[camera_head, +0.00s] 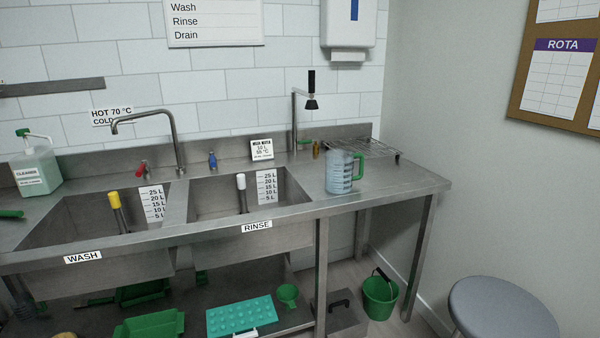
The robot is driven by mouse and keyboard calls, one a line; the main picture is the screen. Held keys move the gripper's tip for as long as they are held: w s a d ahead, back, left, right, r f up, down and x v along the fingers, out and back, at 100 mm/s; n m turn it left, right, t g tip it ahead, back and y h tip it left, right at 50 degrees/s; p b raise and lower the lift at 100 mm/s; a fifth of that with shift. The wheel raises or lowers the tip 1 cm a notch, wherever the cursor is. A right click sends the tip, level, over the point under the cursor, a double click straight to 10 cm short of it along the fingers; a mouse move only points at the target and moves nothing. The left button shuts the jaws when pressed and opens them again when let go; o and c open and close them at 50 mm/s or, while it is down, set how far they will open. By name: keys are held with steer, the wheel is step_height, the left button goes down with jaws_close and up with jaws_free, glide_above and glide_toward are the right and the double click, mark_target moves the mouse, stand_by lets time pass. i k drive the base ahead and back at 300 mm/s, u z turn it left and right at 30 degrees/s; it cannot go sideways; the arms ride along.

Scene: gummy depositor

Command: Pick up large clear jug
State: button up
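The large clear jug (340,173) stands upright on the steel drainboard (400,184), to the right of the rinse sink. It is see-through with a bluish tint and dark markings on its side. Its green handle (359,166) is on the right side. Nothing hides the jug. My gripper is not in view.
A wire rack (372,148) lies behind the jug. A tap with a black spray head (311,103) stands behind and left. The rinse sink (215,200) and wash sink (80,222) open to the left. A grey round stool (503,308) stands at the front right.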

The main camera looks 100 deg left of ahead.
mark_target(339, 178)
steer(key=u, duration=2.9)
steer(key=i, duration=1.5)
steer(key=u, duration=0.05)
